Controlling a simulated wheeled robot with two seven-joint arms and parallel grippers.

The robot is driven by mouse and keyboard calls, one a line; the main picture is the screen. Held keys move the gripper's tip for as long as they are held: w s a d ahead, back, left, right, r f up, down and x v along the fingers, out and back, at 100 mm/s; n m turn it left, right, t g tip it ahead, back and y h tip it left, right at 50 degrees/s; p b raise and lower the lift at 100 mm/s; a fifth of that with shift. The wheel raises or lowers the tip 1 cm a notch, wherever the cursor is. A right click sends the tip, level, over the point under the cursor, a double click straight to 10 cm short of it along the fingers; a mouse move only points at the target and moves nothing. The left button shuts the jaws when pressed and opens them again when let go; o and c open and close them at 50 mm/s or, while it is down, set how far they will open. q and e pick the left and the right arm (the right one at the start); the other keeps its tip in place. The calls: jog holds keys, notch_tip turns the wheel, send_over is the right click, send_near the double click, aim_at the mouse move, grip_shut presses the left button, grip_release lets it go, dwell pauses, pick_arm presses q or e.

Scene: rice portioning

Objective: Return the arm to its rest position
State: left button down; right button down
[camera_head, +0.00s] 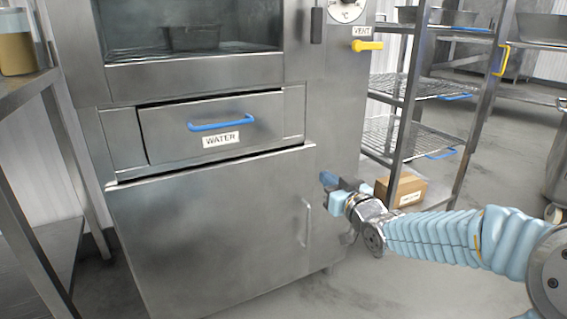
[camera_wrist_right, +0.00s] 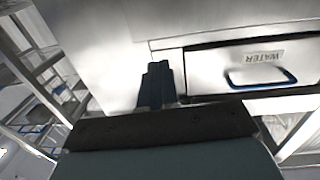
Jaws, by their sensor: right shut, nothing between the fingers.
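My right arm (camera_head: 440,240) comes in from the right in the head view, in a ribbed light-blue sleeve. Its gripper (camera_head: 326,180) is in front of the right edge of the steel oven cabinet (camera_head: 220,215). The gripper is shut and empty. In the right wrist view the dark fingers (camera_wrist_right: 156,75) are together, with the pale cabinet face behind them. I cannot tell the exact gap to the cabinet. My left gripper is not in view.
The WATER drawer (camera_head: 265,118) with a blue handle (camera_head: 221,123) looks nearly flush. A yellow VENT handle (camera_head: 367,45) is above right. A wire rack (camera_head: 410,85) and a cardboard box (camera_head: 402,190) stand behind the gripper. A steel table (camera_head: 25,95) is at left. Floor is clear at lower right.

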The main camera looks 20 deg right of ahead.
jog(key=a+f+g+y+p, duration=0.1)
jog(key=a+f+g+p, duration=0.25)
jog(key=a+f, duration=0.6)
jog(key=a+f+g+y+p, duration=0.1)
jog(key=a+f+g+p, duration=0.3)
jog(key=f, duration=1)
jog(key=s+a+f+g+y+p, duration=0.1)
jog(key=s+a+f+g, duration=0.2)
jog(key=s, duration=0.4)
jog(key=s+a+f+m+g+y+p, duration=0.1)
jog(key=s+a+f+g, duration=0.2)
jog(key=s+a+f, duration=0.2)
jog(key=s+a+f+g+p, duration=0.1)
jog(key=s+a+f+g, duration=0.2)
jog(key=s, duration=0.6)
notch_tip(320, 180, down, 4)
jog(key=shift+a+r+g+y+p, duration=0.15)
jog(key=shift+a+g+y+p, duration=0.2)
jog(key=shift+a, duration=0.6)
